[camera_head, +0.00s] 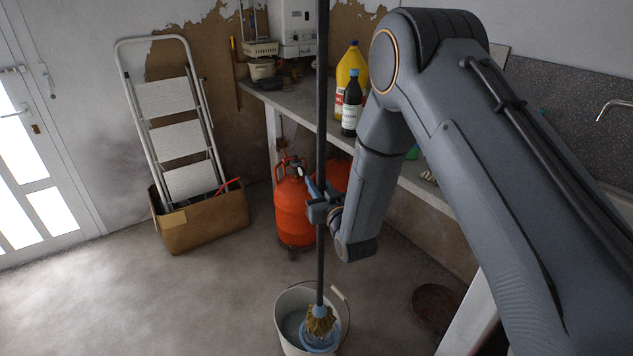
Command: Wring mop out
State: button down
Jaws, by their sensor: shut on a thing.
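My gripper (318,209) is shut on the dark handle of the mop (320,120), about midway along the part in view. The handle stands nearly upright and runs out of the top of the picture. The mop head (320,322), with yellowish strands under a light blue socket, is at the blue wringer (318,342) in the white bucket (283,318). The bucket stands on the floor, its bottom cut off by the picture's lower edge. I cannot tell how deep the strands sit in the wringer.
Orange gas cylinders (292,212) stand behind the mop, under a counter (300,112) with bottles on it. A cardboard box (205,222) and a stepladder (172,125) stand at the left wall. A brownish round thing (436,305) lies right of the bucket. The floor at left is clear.

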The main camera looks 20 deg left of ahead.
notch_tip(320, 180, down, 13)
jog(key=b, duration=0.9)
jog(key=shift+f, duration=0.35)
dwell(0.4)
notch_tip(320, 180, down, 2)
jog(key=shift+f+b, duration=0.1)
jog(key=shift+b, duration=0.75)
jog(key=shift+s+a+n+g+y+b, duration=0.2)
jog(key=shift+n+g+y+b, duration=0.25)
jog(key=shift+n+g+y, duration=0.3)
jog(key=shift+s+a+n+g+y+b, duration=0.15)
jog(key=shift+n+g+y+b, duration=0.25)
jog(key=shift+n+g+y, duration=0.35)
